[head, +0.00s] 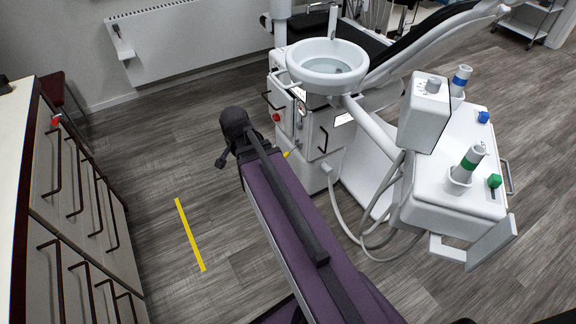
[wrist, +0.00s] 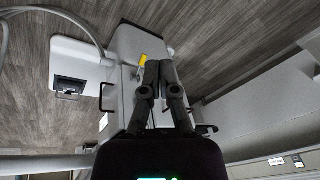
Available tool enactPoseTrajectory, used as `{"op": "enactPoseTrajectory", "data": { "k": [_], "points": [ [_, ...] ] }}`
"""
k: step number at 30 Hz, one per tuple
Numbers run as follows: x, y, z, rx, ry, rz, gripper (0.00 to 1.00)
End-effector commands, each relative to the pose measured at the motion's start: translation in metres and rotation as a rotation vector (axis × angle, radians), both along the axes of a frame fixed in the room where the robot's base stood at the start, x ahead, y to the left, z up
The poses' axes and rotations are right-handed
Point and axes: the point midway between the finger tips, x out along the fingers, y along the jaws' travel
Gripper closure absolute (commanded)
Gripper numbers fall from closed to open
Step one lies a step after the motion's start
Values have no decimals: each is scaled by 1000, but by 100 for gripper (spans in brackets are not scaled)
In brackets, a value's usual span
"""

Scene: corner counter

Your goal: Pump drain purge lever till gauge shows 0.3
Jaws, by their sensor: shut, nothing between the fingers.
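A small yellow-tipped lever (head: 289,154) sticks out low on the side of the white dental unit (head: 312,165), just right of my purple arm. In the wrist view a yellow lever end (wrist: 143,61) shows just left of my gripper's fingertips. My gripper (wrist: 159,66) is shut and empty, its two dark fingers side by side. The fingertips look close to the yellow end; I cannot tell whether they touch it. Small fittings (head: 300,112) show on the unit's side, but I can read no gauge value.
A red button (head: 276,117) and black handles sit on the unit, below a round white basin (head: 328,66). Hoses (head: 345,215) loop to a white console (head: 455,185) on the right. Drawers (head: 75,215) line the left. The floor with a yellow stripe (head: 190,235) is clear.

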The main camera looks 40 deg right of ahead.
Motion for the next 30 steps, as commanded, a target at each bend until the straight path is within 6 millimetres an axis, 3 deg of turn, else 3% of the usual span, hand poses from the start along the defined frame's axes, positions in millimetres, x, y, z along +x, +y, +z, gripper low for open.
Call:
{"op": "enactPoseTrajectory", "data": {
  "k": [1,30],
  "points": [
    [3,-5,-14,5,-12,-37,100],
    [41,-96,-130,158,-298,-751,100]
  ]
}}
